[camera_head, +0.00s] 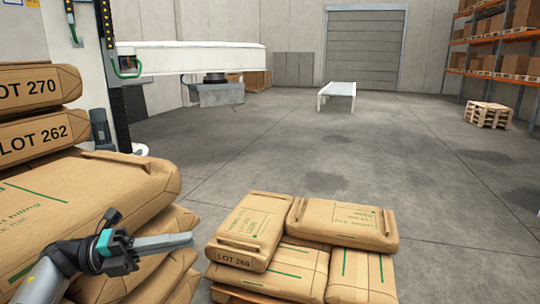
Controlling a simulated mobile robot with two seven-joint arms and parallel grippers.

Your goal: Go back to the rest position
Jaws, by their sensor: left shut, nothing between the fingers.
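My left gripper (187,240) comes in from the lower left. Its fingers are shut with nothing between them, and they point right, in the gap between two stacks of brown sacks. A sack marked LOT 260 or similar (248,230) lies on top there, beside another sack (345,222). My right gripper is not in view.
A white palletizer arm (190,57) reaches out from a column at the upper left. A low white table (337,91) stands before a roller door (364,50). Racks with boxes (500,60) and stacked empty pallets (489,114) are at the right. The middle floor is clear.

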